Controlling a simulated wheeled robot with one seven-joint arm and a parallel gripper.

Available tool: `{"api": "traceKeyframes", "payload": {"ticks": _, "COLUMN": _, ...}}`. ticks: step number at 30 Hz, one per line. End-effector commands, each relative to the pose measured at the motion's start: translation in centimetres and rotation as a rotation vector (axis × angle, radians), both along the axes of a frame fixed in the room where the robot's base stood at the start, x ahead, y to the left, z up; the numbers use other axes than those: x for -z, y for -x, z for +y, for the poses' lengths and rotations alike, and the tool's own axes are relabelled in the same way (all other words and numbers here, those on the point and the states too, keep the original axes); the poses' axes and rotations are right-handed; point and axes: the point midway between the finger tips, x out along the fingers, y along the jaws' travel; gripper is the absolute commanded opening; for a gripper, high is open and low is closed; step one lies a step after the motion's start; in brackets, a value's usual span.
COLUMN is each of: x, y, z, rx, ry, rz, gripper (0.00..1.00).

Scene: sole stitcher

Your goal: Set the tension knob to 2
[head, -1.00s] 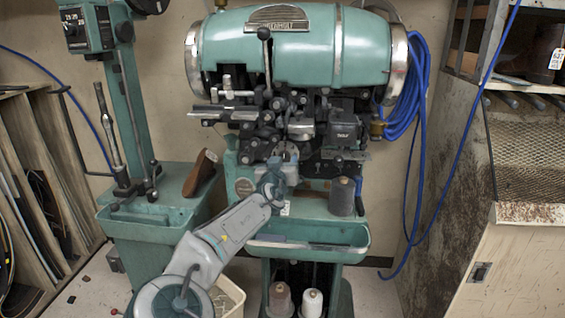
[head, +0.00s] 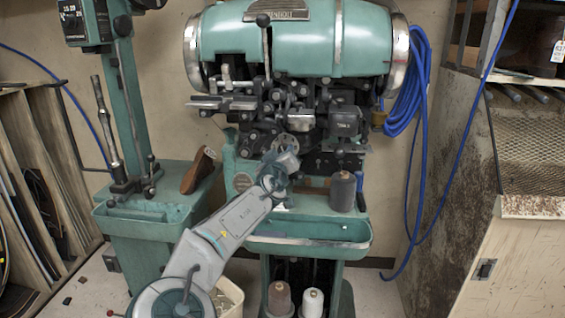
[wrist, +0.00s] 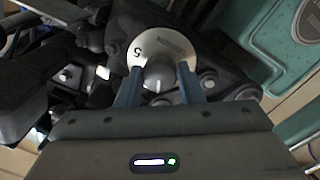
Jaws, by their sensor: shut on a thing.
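The tension knob (wrist: 159,75) is a grey rounded knob in front of a pale round dial plate (wrist: 140,48). A "5" shows on the plate's upper left; other lettering is too small to read, and the plate's lower part is hidden. The two blue fingers of my gripper (wrist: 159,86) stand on either side of the knob and are shut on it. In the head view my gripper (head: 287,160) is at the middle of the green stitching machine (head: 290,45), just below the dial plate (head: 298,143). The knob's setting cannot be read.
Dark levers and linkages crowd around the dial. A dark thread spool (head: 342,191) stands on the machine's ledge at the right. A green tray (head: 310,246) juts out below. A brown shoe form (head: 199,170) lies on the left stand.

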Motion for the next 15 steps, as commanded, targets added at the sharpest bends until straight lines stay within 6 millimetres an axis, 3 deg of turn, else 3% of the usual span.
{"api": "traceKeyframes", "payload": {"ticks": 15, "x": 0.16, "y": 0.01, "z": 0.02, "rx": -0.001, "ry": 0.328, "rz": 0.011, "gripper": 0.11}}
